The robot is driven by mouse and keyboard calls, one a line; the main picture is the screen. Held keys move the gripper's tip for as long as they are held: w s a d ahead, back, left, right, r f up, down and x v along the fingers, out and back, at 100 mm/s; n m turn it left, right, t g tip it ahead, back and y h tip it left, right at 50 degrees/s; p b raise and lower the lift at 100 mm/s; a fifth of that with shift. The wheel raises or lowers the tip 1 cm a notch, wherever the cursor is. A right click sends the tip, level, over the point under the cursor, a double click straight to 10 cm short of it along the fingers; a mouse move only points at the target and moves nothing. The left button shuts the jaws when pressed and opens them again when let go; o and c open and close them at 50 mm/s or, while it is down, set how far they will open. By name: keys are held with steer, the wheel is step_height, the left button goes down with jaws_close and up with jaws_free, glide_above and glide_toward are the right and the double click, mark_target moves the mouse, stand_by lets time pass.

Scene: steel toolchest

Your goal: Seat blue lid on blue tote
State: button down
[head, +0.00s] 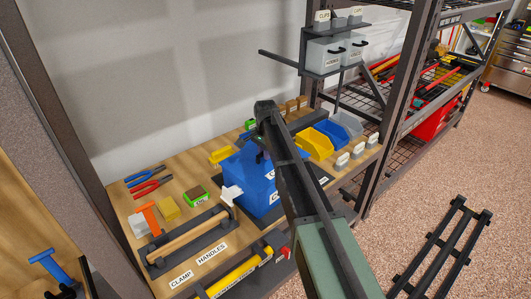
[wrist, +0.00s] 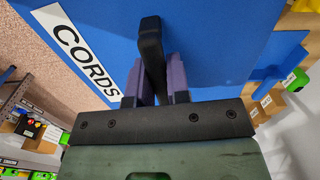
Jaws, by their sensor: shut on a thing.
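The blue lid (wrist: 215,45) fills much of the wrist view, with a white CORDS label and an upright black handle (wrist: 151,45). My gripper (wrist: 154,88) has its purple fingers on either side of that handle and is shut on it. In the head view my gripper (head: 262,156) is at the top of a blue mass on the bench, partly hidden by my arm. The blue tote (head: 262,201) shows there with a white label on its side. The lid appears at or just above the tote's top; whether they touch cannot be told.
The wooden bench (head: 118,196) holds red and blue pliers (head: 147,188), a green-topped block (head: 195,194) and a handle rack (head: 188,240) in front. A yellow bin (head: 315,144) and a blue-grey bin (head: 331,133) stand behind right. Grey bins (head: 325,55) sit on a shelf above.

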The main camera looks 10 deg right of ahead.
steer(key=shift+f, duration=0.25)
stand_by(0.3)
steer(key=shift+c, duration=2.3)
jaws_free()
steer(key=shift+r, duration=0.1)
step_height(320, 180, up, 8)
steer(key=p, duration=0.7)
steer(key=shift+p, duration=0.4)
